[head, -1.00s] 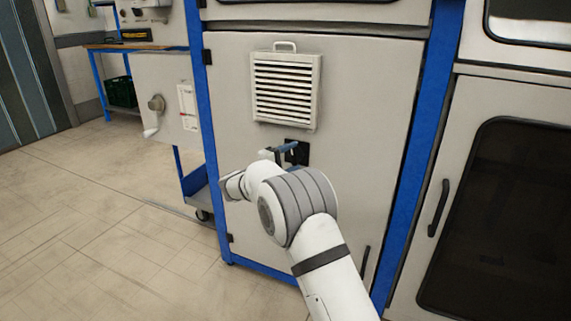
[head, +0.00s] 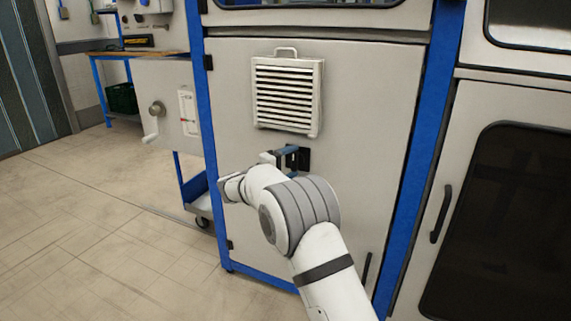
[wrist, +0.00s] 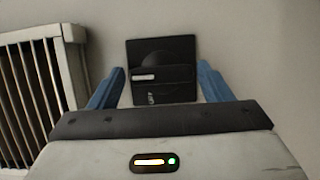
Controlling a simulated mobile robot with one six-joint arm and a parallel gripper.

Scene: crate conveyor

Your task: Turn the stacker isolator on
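The stacker isolator (wrist: 162,52) is a black square plate with a rotary handle on the cabinet door. In the wrist view the handle bar lies across the picture, with a white mark at its left end. Small lettering below is unreadable. In the head view the isolator (head: 303,157) is partly hidden behind my gripper (head: 281,158).
A slatted vent (head: 287,92) sits above the isolator on the grey door (head: 230,130); it shows at left in the wrist view (wrist: 40,85). Blue frame posts (head: 408,190) flank the door. A cart (head: 195,190) stands left. The floor at left is clear.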

